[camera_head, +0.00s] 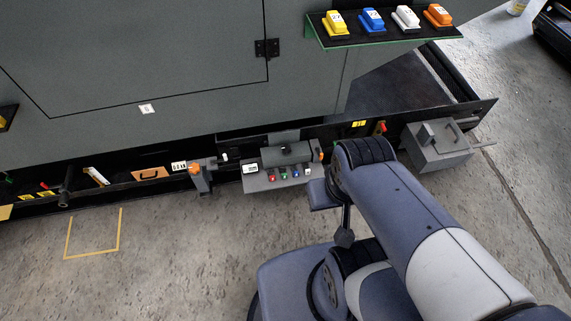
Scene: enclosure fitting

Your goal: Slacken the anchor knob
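No part is labelled as the anchor knob, and I cannot tell which one it is. Candidates along the low black rail are an orange knob (195,168) on a grey post at the left, a small orange piece (321,156) at the right end of a grey control box (288,168), and a red knob (381,127) further right. My arm reaches up from the lower right and bends in front of the rail, just right of the control box. My gripper's fingers do not show; the arm probably hides them. Nothing visible is held.
The large grey enclosure (180,60) fills the back. A shelf (385,34) with yellow, blue, white and orange blocks juts out at the top. A grey box with a handle (437,145) stands at the right. The concrete floor (165,280) at the lower left is clear, with a yellow outline.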

